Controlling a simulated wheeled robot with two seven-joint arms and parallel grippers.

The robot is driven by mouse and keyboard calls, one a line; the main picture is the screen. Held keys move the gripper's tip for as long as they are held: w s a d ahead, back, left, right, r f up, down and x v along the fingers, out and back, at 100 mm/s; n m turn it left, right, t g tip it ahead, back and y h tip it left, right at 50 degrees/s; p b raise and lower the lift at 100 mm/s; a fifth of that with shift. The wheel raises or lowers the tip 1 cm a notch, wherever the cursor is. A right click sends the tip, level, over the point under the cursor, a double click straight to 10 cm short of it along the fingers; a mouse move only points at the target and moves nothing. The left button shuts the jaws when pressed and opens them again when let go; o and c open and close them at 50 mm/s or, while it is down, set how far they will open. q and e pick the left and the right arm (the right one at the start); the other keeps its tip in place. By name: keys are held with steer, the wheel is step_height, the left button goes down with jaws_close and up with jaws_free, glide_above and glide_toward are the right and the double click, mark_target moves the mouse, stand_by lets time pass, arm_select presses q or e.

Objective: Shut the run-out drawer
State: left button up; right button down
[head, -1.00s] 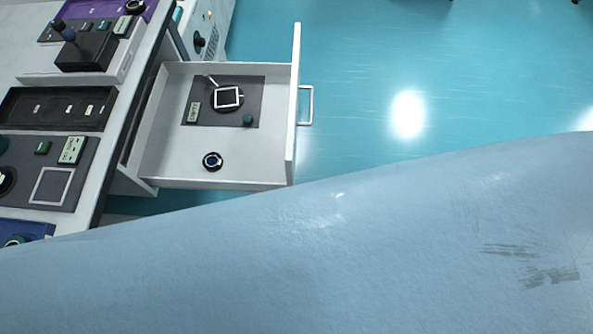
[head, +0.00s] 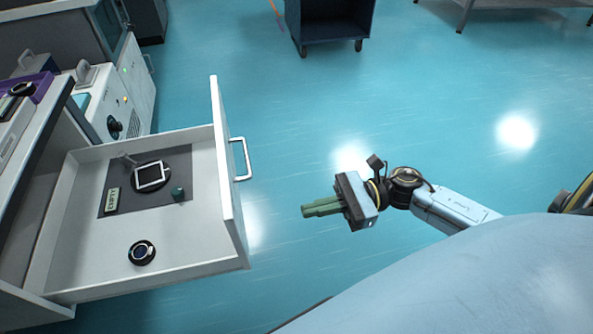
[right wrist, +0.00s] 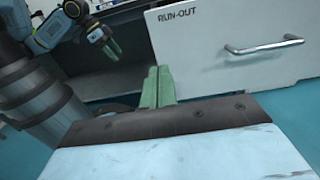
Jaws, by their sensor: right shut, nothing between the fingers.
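The run-out drawer (head: 228,180) stands pulled out at the left of the head view, its inside open to view. Its white front, marked RUN-OUT, also shows in the right wrist view (right wrist: 205,58). The metal bar handle (head: 243,158) is on the outer face. My right gripper (head: 304,211) is shut and empty, its green fingers pointing left toward the drawer front, with a gap between. Its fingers also show in the right wrist view (right wrist: 158,72). My left gripper (right wrist: 114,50) shows small at the upper left of the right wrist view; its jaw state is unclear.
Inside the drawer lie a dark grey mat (head: 180,160) with a framed square piece, a green knob (head: 178,194) and an EMPTY label, plus a round black piece (head: 142,253). A dark cart (head: 330,25) stands at the back. Blue floor right of the drawer is clear.

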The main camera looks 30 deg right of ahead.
mark_target(238, 226)
steer(key=b+x, duration=0.1)
steer(key=x, duration=1)
steer(key=shift+w+f, duration=0.1)
arm_select(q)
steer(key=shift+w+d+r+t+h, duration=0.15)
steer(key=shift+w+d+r+t, duration=0.15)
steer(key=shift+w+t, duration=0.4)
steer(key=shift+w+d+r+t+h, duration=0.1)
steer(key=shift+w+d+r+t, duration=0.2)
steer(key=shift+w, duration=0.65)
steer(key=shift+w+d+r+t+h, duration=0.2)
steer(key=shift+w+d+t, duration=0.15)
steer(key=shift+w+t, duration=0.35)
arm_select(e)
steer(key=shift+w+a, duration=0.1)
steer(key=shift+a, duration=0.35)
